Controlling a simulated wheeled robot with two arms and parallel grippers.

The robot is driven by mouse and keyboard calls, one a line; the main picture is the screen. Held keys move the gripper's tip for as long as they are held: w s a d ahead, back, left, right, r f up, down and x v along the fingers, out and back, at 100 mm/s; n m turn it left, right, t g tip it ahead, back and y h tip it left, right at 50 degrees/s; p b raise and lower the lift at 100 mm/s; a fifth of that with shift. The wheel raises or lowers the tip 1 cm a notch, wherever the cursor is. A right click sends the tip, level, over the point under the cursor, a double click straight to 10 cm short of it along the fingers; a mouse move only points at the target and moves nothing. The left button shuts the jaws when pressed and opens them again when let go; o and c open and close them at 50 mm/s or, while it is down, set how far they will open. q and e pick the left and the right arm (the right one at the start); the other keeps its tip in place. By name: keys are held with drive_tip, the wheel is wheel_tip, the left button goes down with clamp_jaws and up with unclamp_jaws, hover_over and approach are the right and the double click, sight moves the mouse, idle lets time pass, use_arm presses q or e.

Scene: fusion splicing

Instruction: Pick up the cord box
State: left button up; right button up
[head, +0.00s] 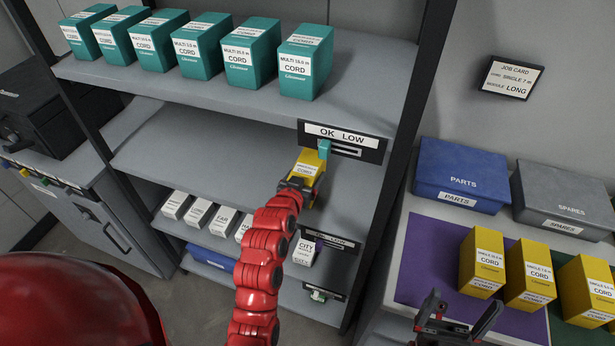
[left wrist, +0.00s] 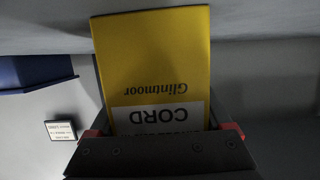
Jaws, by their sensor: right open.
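A yellow cord box (head: 308,163) with a white CORD label is at the right end of the middle shelf, below the OK LOW plate. My left gripper (head: 299,186) is shut on it, and in the left wrist view the yellow box (left wrist: 155,60) sits between the fingers with its print upside down. Whether the box touches the shelf is hard to tell. More yellow SINGLE CORD boxes (head: 481,262) stand at the right on a purple mat (head: 428,262) and a green one. My right gripper (head: 457,322) is open and empty in front of them.
Teal MULTI CORD boxes (head: 305,62) line the top shelf. White boxes (head: 198,212) stand on the lower shelf. A blue PARTS bin (head: 460,170) and grey SPARES bin (head: 562,195) stand at the right. A job card (head: 511,78) reads SINGLE and LONG. The middle shelf's left is clear.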

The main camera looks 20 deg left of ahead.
sight(307, 166)
use_arm(q)
clamp_jaws()
drive_tip(key=shift+r+b, duration=0.3)
drive_tip(key=shift+r, duration=0.3)
wheel_tip(307, 166, up, 2)
drive_tip(key=shift+r+b, duration=0.25)
drive_tip(key=shift+b, duration=0.35)
drive_tip(key=s+d, duration=0.3)
drive_tip(key=s, duration=0.1)
drive_tip(key=s+d, duration=0.2)
drive_tip(key=shift+d+r, duration=0.3)
drive_tip(key=s+d+p, duration=0.5)
drive_tip(key=s+p, duration=0.1)
drive_tip(key=shift+r, duration=0.35)
